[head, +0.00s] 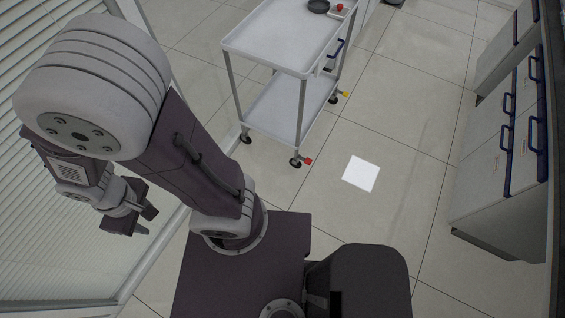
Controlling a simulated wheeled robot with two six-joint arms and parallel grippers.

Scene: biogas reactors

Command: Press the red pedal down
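The red pedal (308,161) is a small red tab at a front caster of the white cart (276,44), near the floor. It sticks out to the right of the wheel; from this height I cannot tell whether it is up or down.
A yellow pedal (344,94) is at another caster. A dark pan (319,6) and a small red object (340,7) are on the cart's top. Drawer cabinets (497,165) with blue handles stand at the right. The tiled floor (400,140) between is clear, with a white square (361,174).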

